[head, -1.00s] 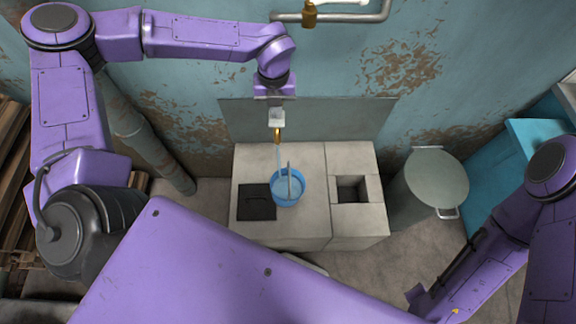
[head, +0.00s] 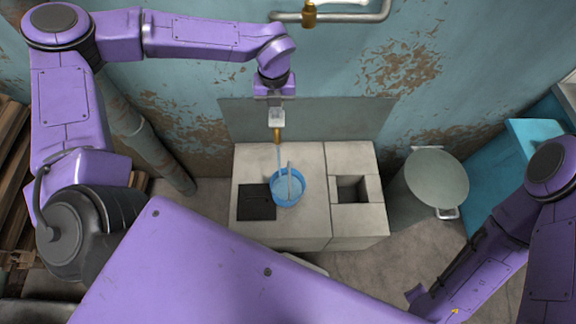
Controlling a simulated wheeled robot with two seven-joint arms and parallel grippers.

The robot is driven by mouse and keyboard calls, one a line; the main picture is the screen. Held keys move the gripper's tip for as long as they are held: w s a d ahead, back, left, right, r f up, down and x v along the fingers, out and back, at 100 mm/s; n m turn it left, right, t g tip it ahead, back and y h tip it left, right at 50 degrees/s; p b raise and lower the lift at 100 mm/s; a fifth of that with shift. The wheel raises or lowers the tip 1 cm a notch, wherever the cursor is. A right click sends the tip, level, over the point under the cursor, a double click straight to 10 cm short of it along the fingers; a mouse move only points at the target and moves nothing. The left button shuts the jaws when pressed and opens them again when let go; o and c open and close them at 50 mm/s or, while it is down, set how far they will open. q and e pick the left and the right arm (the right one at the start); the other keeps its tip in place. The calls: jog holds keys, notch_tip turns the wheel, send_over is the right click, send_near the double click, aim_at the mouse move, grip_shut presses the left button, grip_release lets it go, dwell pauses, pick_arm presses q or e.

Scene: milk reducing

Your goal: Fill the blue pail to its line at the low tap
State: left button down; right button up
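The blue pail (head: 291,202) stands upright on the pale stone slab beneath the low tap (head: 277,137). A thin stream of water runs from the brass spout into the pail, and water shows inside it. The pail's handle stands up across its mouth. The fill line cannot be made out. My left gripper (head: 276,112) is at the top of the tap, pointing down at it; its fingers are too small to tell whether they are shut on the tap. My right arm comes in at the lower right, and its fingers cannot be made out.
A dark square plate (head: 256,202) lies left of the pail. A square hole (head: 350,189) opens in the slab to the right. A grey-green lidded can (head: 437,178) stands farther right, by a blue cabinet (head: 540,150). A pipe (head: 150,145) slants down the wall at left.

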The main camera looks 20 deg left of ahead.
pick_arm(q)
jog(key=shift+r+p, duration=0.6)
jog(key=shift+r, duration=0.15)
dwell(1.8)
notch_tip(320, 180, up, 7)
jog(key=p, duration=0.6)
